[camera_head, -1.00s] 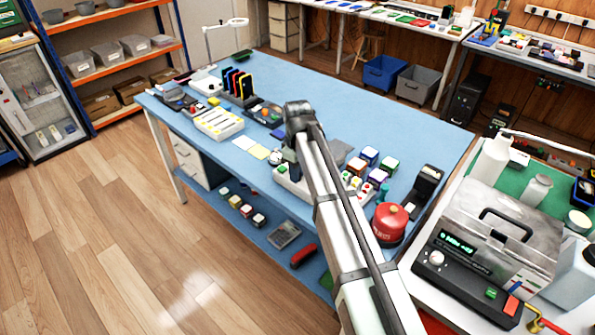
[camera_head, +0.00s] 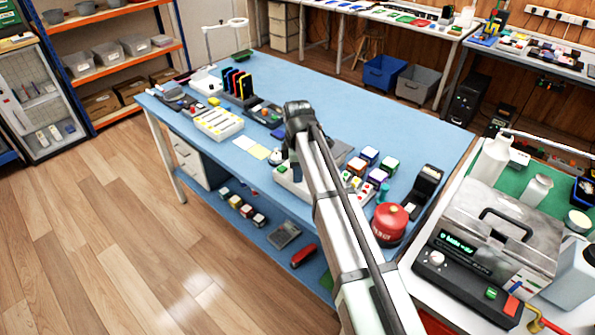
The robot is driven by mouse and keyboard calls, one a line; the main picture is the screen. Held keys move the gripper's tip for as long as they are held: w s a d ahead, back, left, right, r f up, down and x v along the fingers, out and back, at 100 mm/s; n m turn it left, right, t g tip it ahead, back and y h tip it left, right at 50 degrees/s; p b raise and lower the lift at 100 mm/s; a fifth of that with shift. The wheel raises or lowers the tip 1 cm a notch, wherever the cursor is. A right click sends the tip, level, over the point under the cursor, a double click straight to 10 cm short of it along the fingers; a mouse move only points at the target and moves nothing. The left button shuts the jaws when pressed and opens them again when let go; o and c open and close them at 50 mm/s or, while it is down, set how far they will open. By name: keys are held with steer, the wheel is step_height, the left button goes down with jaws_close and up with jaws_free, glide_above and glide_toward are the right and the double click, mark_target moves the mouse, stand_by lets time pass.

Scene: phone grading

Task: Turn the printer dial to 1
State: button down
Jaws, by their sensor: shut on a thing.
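My arm reaches over the blue workbench, and its wrist bends down so that my gripper (camera_head: 287,157) sits low over a pale machine. This machine, seemingly the printer (camera_head: 284,179), has small coloured buttons on its front edge and is partly covered by my arm. My gripper is small and dark in this view, and its fingertips are mostly hidden. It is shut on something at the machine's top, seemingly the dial. The dial itself and its numbers cannot be made out.
Several coloured cubes (camera_head: 370,155) stand right of my arm, near a red canister (camera_head: 389,221) and a black device (camera_head: 425,184). A white tray (camera_head: 217,124) and a phone rack (camera_head: 238,88) stand farther back. The bench's far right is clear.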

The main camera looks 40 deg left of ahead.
stand_by(0.4)
steer(key=c, duration=0.9)
jaws_free()
steer(key=shift+c, duration=0.2)
step_height(320, 180, up, 14)
steer(key=shift+f, duration=0.1)
